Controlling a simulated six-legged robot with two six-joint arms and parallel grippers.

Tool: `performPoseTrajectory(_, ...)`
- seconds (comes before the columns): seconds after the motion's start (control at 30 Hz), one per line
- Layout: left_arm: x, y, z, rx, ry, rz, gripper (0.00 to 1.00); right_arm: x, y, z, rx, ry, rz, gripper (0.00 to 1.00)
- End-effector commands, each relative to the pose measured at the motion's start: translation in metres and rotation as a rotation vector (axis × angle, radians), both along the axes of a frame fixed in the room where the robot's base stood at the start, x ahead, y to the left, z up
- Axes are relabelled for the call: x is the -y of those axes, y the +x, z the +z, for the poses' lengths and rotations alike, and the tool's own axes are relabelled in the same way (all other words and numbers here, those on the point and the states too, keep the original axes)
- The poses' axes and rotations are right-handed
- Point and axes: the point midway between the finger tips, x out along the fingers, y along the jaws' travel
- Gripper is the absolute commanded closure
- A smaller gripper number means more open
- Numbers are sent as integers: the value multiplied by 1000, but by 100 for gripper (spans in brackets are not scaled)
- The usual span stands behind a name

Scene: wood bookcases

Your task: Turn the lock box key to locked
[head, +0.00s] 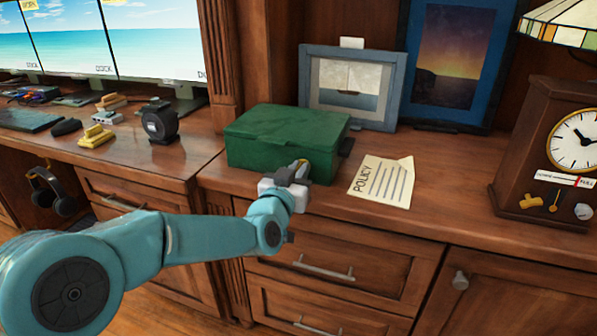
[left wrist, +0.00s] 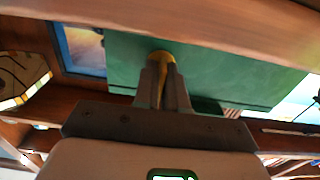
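The green lock box (head: 283,137) sits closed on the wooden desk top, left of the policy note. It also fills much of the left wrist view (left wrist: 215,72), which is turned nearly upside down. My left gripper (head: 298,170) is at the box's front face. In the left wrist view the two grey fingers (left wrist: 162,75) are close together, with the yellow key (left wrist: 161,57) between their tips, against the green face. The fingers hide part of the key, and I cannot read its turn angle or any lock marking. My right gripper is out of view.
A policy note (head: 382,181) lies right of the box. A framed sailboat picture (head: 352,86) stands behind it, and a wooden clock (head: 545,150) stands at the right. Drawers with metal handles (head: 323,268) are below the desk edge. Free desk surface lies between note and clock.

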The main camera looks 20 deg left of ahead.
Motion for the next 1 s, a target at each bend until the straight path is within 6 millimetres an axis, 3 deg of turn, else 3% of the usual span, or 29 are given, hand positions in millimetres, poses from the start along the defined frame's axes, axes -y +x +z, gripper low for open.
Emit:
performPoseTrajectory(0.37, 0, 0, 0, 4, 113, 0, 100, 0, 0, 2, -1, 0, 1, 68)
performPoseTrajectory(1.0, 2, 0, 0, 28, 692, 0, 100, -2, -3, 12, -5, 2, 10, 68)
